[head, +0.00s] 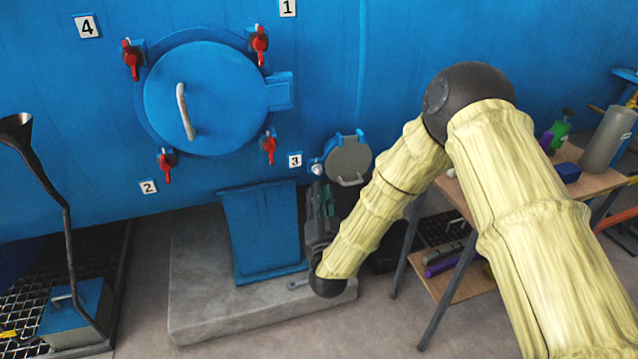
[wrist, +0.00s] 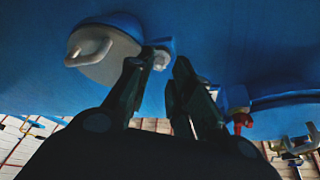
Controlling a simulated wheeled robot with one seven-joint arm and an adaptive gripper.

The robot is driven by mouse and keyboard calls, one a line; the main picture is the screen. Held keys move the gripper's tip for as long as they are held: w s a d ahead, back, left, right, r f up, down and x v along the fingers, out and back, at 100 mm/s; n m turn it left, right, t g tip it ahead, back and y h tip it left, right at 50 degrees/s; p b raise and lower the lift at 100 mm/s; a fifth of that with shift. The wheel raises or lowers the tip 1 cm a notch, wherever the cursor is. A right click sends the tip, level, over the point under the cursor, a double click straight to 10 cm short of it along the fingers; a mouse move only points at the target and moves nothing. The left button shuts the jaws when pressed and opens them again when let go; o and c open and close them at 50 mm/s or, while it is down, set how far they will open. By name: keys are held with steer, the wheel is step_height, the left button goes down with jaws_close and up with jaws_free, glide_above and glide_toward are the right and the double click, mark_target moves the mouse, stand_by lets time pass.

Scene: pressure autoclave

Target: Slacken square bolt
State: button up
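A small round grey hatch cover (head: 348,160) with a loop handle sits on the blue autoclave wall, right of the number 3 plate. It also shows at the upper left of the wrist view (wrist: 103,52). The pale bolt (head: 317,169) is at the hatch's left edge in the head view. In the wrist view the bolt (wrist: 161,60) appears between my fingertips, nearer the left one. My gripper (wrist: 167,62) points up at it with its dark green fingers apart. In the head view my gripper (head: 319,188) is just below the bolt. Contact cannot be told.
A large round blue door (head: 205,98) with red clamps (head: 269,147) is to the left. A wooden table (head: 590,180) with items stands right.

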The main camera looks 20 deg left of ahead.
steer(key=v, duration=0.7)
steer(key=shift+w, duration=0.1)
steer(key=s+d+f+n+g+h, duration=0.1)
steer(key=s+d+f+g+h, duration=0.2)
steer(key=d+f, duration=0.65)
steer(key=s+d+f+n+g+h, duration=0.1)
steer(key=s+d+f+g, duration=0.3)
steer(key=d+f, duration=0.55)
steer(key=s+d+f+g+h, duration=0.2)
steer(key=s+d+f+g, duration=0.4)
steer(key=s+d+f, duration=0.15)
steer(key=s+d+f+g+h, duration=0.15)
steer(key=s+d+g, duration=0.25)
steer(key=s+d, duration=0.5)
steer(key=s+d+f+g+h, duration=0.1)
steer(key=s+d+f+g, duration=0.3)
steer(key=s, duration=0.9)
step_height(320, 180, up, 14)
steer(key=d+p, duration=0.1)
steer(key=p, duration=1.1)
steer(key=shift+s+t, duration=0.2)
steer(key=shift+t, duration=0.2)
